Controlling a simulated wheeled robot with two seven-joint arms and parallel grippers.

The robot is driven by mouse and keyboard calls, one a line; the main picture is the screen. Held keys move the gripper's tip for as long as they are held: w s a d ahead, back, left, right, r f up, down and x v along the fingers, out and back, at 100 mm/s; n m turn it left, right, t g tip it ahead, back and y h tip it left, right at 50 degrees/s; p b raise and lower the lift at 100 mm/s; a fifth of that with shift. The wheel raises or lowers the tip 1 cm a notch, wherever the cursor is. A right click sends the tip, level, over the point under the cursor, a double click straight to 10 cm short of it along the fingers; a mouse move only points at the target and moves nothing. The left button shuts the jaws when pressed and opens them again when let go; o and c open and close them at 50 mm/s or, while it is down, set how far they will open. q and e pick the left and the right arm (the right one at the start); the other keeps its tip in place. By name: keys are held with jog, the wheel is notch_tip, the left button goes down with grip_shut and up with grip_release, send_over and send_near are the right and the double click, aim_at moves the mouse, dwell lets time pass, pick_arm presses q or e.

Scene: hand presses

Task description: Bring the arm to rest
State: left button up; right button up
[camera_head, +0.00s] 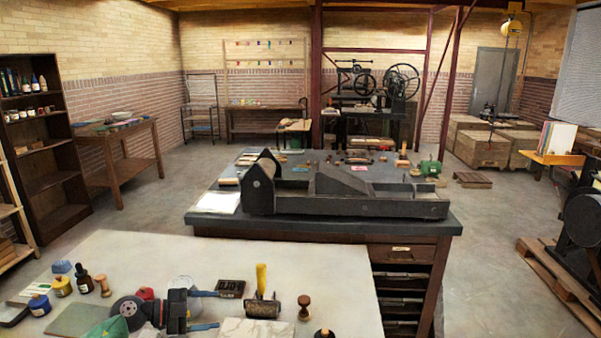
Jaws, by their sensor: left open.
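My left gripper (217,309) is over the pale near table (290,262), toward its front left. Its two blue fingers point right and stand well apart, with nothing held between them. The upper fingertip appears right beside a dark letter block (231,288); I cannot tell whether they touch. The lower fingertip appears close to a marbled slab (246,329). A roller with a yellow handle (262,281) lies to the right of the gripper. My right gripper is not in view.
A wooden-handled stamp (304,307) stands right of the roller. A dropper bottle (84,281), ink jars (62,286) and a green item (110,327) are at the left. The table's back half is clear. Beyond it stands a dark workbench (320,228).

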pick_arm(q)
jog(key=s+d+r+n+t+y, duration=0.1)
jog(key=s+d+r+n+t, duration=0.25)
jog(key=n+t, duration=0.6)
jog(key=s+a+f+n+g+y, duration=0.1)
jog(key=s+a+f+n+y, duration=0.2)
jog(key=s+f+n+y, duration=0.4)
jog(key=s+a+f+n+y, duration=0.3)
jog(key=s+f+n+y, duration=0.15)
jog(key=y, duration=0.35)
jog(key=s+d+f+g+h, duration=0.1)
jog(key=s+d+f+g, duration=0.2)
jog(key=s, duration=0.5)
jog(key=s+d+f+m+g, duration=0.1)
jog(key=s+f+g, duration=0.25)
jog(key=s, duration=0.35)
jog(key=s+d+f+g+h, duration=0.1)
jog(key=s+d+f+g, duration=0.2)
jog(key=s, duration=0.5)
jog(key=s+d+f+g, duration=0.1)
jog(key=f, duration=1.5)
jog(key=s+d+f+g, duration=0.1)
jog(key=d+f+g, duration=0.1)
jog(key=f, duration=1.3)
jog(key=shift+s+f+h, duration=0.3)
jog(key=shift+s+f, duration=0.05)
jog(key=shift+d, duration=0.1)
